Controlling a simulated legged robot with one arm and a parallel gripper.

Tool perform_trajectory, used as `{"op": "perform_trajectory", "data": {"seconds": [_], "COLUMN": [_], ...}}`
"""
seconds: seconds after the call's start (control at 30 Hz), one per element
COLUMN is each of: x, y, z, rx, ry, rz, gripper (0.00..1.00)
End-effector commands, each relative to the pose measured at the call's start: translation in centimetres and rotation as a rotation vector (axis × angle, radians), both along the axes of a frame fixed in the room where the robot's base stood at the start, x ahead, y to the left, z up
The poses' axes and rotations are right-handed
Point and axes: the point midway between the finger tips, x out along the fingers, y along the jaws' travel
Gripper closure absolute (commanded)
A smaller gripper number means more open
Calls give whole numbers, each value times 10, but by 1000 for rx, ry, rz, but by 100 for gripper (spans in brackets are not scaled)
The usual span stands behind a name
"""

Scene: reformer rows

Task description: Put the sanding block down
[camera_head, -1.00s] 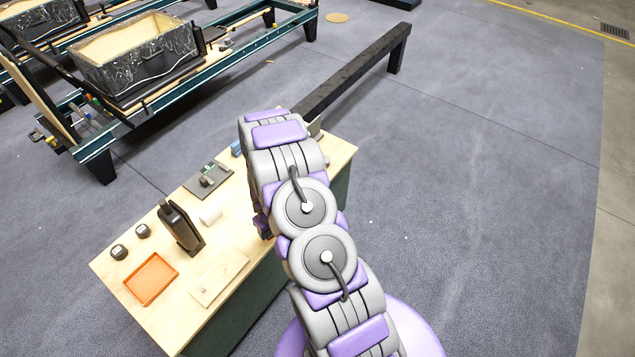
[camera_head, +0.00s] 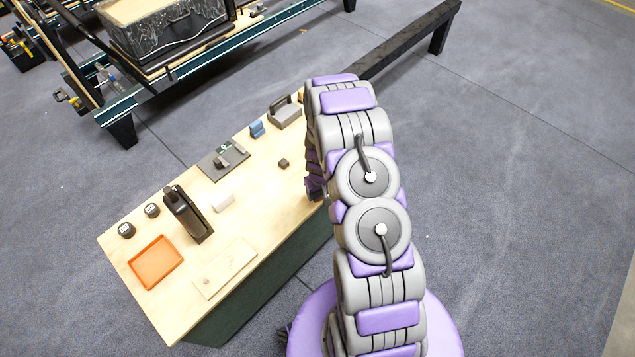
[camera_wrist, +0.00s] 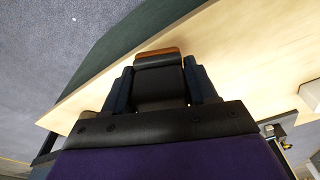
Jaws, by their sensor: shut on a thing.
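In the wrist view, my gripper (camera_wrist: 160,82) is shut on a dark block with an orange-brown edge (camera_wrist: 158,56), which I take to be the sanding block. One dark blue finger is on each side of it. The block is over the pale wooden tabletop (camera_wrist: 240,60), near the edge with the dark green side. I cannot tell whether it touches the top. In the head view, my arm hides the gripper and the block at the right end of the bench (camera_head: 262,205).
On the bench stand an orange tray (camera_head: 155,262), a tall black object (camera_head: 187,214), a white block (camera_head: 223,202), a thin board (camera_head: 226,268), a grey plate with parts (camera_head: 223,160), a small dark cube (camera_head: 284,163), a blue piece (camera_head: 257,129) and a grey holder (camera_head: 285,113). The middle is clear.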

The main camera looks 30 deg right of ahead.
Motion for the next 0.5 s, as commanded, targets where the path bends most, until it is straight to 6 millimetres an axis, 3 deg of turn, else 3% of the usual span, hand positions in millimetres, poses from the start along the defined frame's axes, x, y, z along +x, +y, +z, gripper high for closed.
{"op": "perform_trajectory", "data": {"seconds": [0.5], "x": [59], "y": [-25], "z": [-7], "rx": [2], "ry": [-4], "rz": [1], "gripper": [71]}}
